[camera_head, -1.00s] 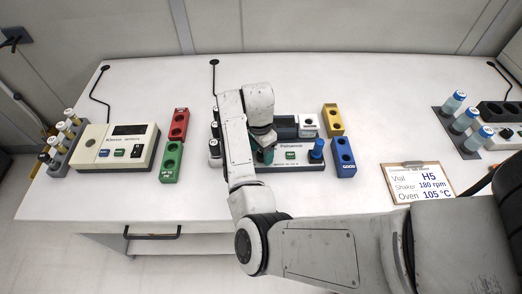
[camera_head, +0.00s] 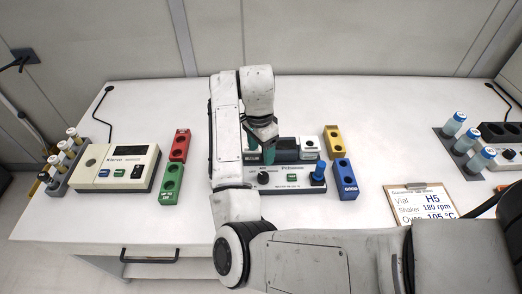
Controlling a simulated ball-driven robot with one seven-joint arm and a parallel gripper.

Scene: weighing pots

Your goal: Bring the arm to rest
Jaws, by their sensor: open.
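My arm reaches from the lower right up over the middle of the table (camera_head: 390,120), its wrist bent down above the Petrotest device (camera_head: 290,180). My gripper (camera_head: 268,152) points down at the back left part of this device. It is open; its fingertips are mostly hidden by the wrist, and nothing shows held in it. I cannot tell whether it touches the device. My arm hides the device's left end.
A Klerve device (camera_head: 120,168) and a vial rack (camera_head: 62,170) stand left. Red (camera_head: 180,145) and green (camera_head: 172,183) blocks, and yellow (camera_head: 333,141) and blue (camera_head: 344,178) blocks, flank the middle device. A clipboard (camera_head: 422,203) lies right, near blue-capped vials (camera_head: 466,140).

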